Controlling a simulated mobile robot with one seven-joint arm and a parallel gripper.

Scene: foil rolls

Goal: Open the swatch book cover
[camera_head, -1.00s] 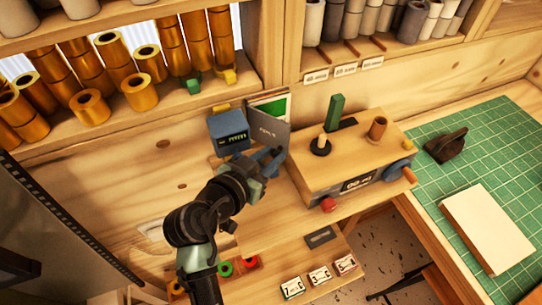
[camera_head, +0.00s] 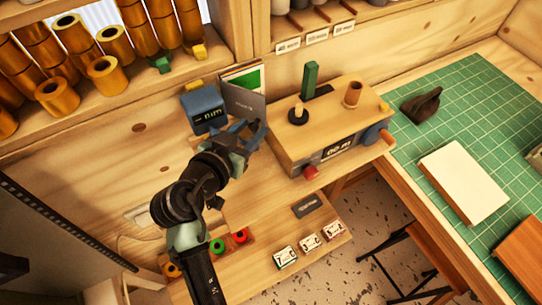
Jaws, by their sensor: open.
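The swatch book (camera_head: 245,99) stands upright against the back wall, with a grey cover at the front. Green and white pages (camera_head: 243,77) show above and behind the cover, and the cover looks tilted away from them. My gripper (camera_head: 256,130) is in front of the book's lower right part, close to the cover. It is open. I cannot tell whether a finger touches the cover. The book's lower edge is hidden behind my gripper and arm.
A blue-grey device with a display (camera_head: 204,109) stands just left of the book. A wooden machine (camera_head: 330,125) with knobs and a green post (camera_head: 310,79) is close on the right. Copper foil rolls (camera_head: 107,75) fill the upper left shelf. A green cutting mat (camera_head: 480,122) lies at right.

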